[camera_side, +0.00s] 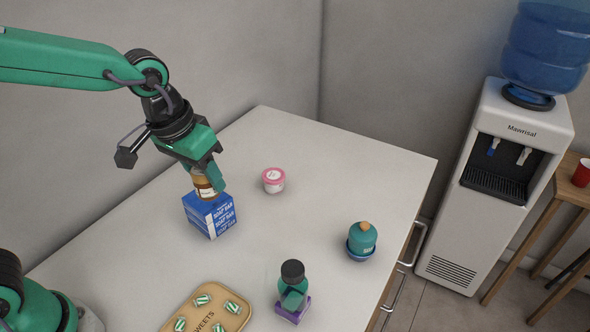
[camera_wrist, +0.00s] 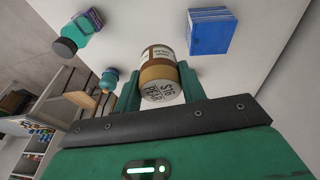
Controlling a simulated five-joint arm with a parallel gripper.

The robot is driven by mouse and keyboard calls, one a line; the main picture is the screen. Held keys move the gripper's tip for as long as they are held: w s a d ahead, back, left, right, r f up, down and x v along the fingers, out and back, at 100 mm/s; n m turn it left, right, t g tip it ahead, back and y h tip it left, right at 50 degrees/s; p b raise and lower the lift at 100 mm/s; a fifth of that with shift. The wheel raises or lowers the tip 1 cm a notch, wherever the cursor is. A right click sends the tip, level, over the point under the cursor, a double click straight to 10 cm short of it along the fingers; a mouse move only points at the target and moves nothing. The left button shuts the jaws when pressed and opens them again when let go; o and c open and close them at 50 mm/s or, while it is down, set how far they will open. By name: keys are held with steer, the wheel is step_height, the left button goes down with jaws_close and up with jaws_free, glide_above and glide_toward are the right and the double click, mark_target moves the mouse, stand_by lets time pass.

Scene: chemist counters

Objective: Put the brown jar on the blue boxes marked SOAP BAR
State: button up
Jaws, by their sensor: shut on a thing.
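My gripper (camera_side: 208,179) is shut on the brown jar (camera_side: 203,189), which shows partly behind a finger in the side view. In the wrist view the jar (camera_wrist: 158,68) sits between the two green fingers, with its pale labelled end towards the camera. The stack of blue boxes marked SOAP BAR (camera_side: 212,216) stands on the white counter. In the side view the jar overlaps the top of the boxes. In the wrist view the blue boxes (camera_wrist: 208,32) show beyond the jar and to its right, with a gap between.
A pink-and-white tub (camera_side: 273,180) stands behind and right of the boxes on the white counter (camera_side: 330,175). A teal bottle with a dark cap (camera_side: 292,283), a teal jar (camera_side: 362,238) and a SWEETS tray (camera_side: 213,291) are nearer the front and right. The counter's middle is clear.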

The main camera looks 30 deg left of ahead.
steer(key=shift+y, duration=0.4)
steer(key=w+a+f, duration=0.2)
steer(key=a, duration=0.1)
steer(key=w+a+f, duration=0.2)
steer(key=a, duration=0.1)
steer(key=w+a+f, duration=0.2)
steer(key=a+f, duration=0.1)
steer(key=shift+w+a, duration=0.3)
steer(key=shift+w, duration=0.1)
steer(key=shift+s+x, duration=0.25)
steer(key=shift+x, duration=0.7)
steer(key=shift+s+x, duration=0.2)
steer(key=shift+x, duration=0.8)
steer(key=shift+f, duration=0.25)
steer(key=o, duration=1.1)
steer(key=shift+r, duration=0.1)
steer(key=v, duration=1.2)
steer(key=shift+s, duration=0.2)
